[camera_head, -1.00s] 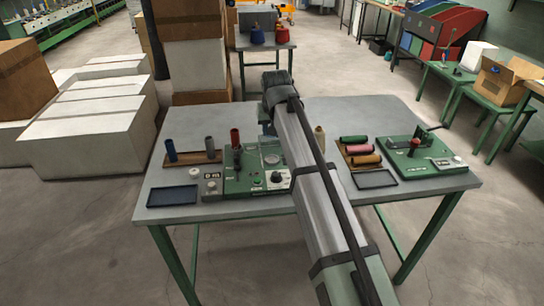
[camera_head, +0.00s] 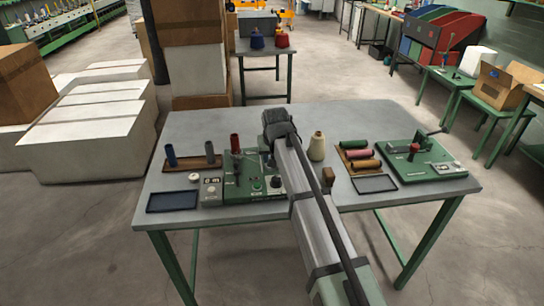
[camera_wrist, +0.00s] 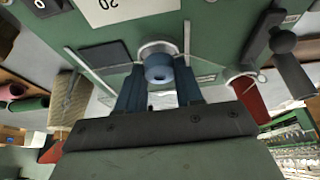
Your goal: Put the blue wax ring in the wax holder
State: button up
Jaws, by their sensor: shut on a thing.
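In the wrist view, a blue wax ring (camera_wrist: 158,72) with a dark central hole sits between the tips of my gripper (camera_wrist: 158,82). The gripper is shut on it. Just beyond the ring is a round silver metal piece (camera_wrist: 157,47) on the green machine, which looks like the wax holder. The ring overlaps its near edge in the picture; I cannot tell whether they touch. In the head view, my arm's end is over the right part of the green machine (camera_head: 231,191), and my arm hides the gripper, the ring and the holder.
A bobbin rack (camera_head: 179,165) stands left of the machine, near a dark blue tray (camera_head: 172,201). A cream cone (camera_head: 317,146) is right of my arm. Colored bobbins (camera_head: 360,153), a dark-rimmed tray (camera_head: 374,184) and another green machine (camera_head: 440,160) are farther right.

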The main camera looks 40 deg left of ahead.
jog(key=shift+f, duration=0.6)
jog(key=o, duration=1.1)
jog(key=shift+d+f, duration=0.1)
jog(key=shift+d, duration=0.05)
jog(key=shift+d, duration=0.1)
jog(key=shift+w+r, duration=0.15)
jog(key=shift+r, duration=0.35)
jog(key=v, duration=1.2)
jog(key=shift+a+r, duration=0.2)
jog(key=shift+a, duration=0.05)
